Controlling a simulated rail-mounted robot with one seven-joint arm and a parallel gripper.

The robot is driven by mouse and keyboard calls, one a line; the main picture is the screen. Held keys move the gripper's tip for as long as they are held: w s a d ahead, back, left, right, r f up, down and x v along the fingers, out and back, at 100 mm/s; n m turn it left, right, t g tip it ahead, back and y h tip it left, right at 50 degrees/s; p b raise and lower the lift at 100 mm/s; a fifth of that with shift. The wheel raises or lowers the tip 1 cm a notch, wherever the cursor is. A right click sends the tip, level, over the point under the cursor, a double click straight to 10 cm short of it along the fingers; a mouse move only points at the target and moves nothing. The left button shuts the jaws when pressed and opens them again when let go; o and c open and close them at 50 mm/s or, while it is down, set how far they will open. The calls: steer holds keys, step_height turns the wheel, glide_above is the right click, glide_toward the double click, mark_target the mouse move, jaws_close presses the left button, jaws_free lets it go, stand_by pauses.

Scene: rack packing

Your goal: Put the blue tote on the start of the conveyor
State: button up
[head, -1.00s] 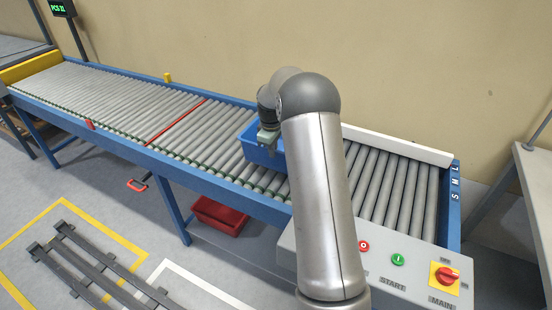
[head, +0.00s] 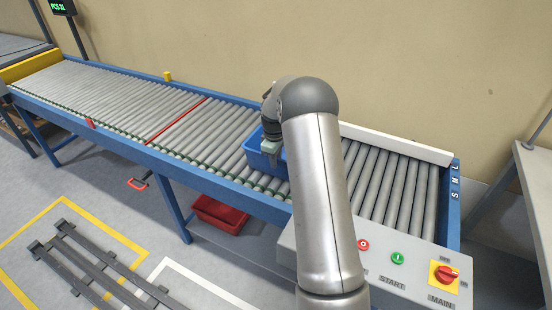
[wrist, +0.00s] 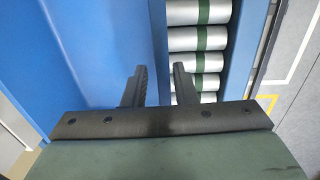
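The blue tote (head: 258,158) is over the near right half of the roller conveyor (head: 170,112), right of the red cross line, partly hidden behind my arm. My gripper (head: 270,145) is at the tote's near side, pointing down. In the wrist view my gripper (wrist: 160,84) has one finger inside the tote (wrist: 105,45) and one outside, with the tote's wall between them. The rollers (wrist: 197,45) show just outside the wall. I cannot tell whether the tote's bottom touches the rollers.
A control panel (head: 330,240) with buttons and a red switch stands at the conveyor's near right end. A white guide rail (head: 395,145) runs along the back. A red bin (head: 220,213) sits under the conveyor. Rollers left of the tote are bare. A dark pallet (head: 90,265) lies on the floor.

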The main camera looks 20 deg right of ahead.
step_height(320, 180, up, 12)
steer(key=s+a+r+m, duration=0.1)
steer(key=s+a+r, duration=0.2)
steer(key=s+a, duration=0.35)
steer(key=s+a+r+m, duration=0.2)
steer(key=s+a+r, duration=0.1)
steer(key=s+a, duration=0.4)
steer(key=s+a+f+m, duration=0.1)
steer(key=s+a+m, duration=0.1)
steer(key=s, duration=1)
steer(key=s+a+f+m, duration=0.2)
steer(key=s+a, duration=0.1)
steer(key=s, duration=0.9)
steer(key=shift+a+f+y+b, duration=0.3)
steer(key=shift+a+y, duration=0.1)
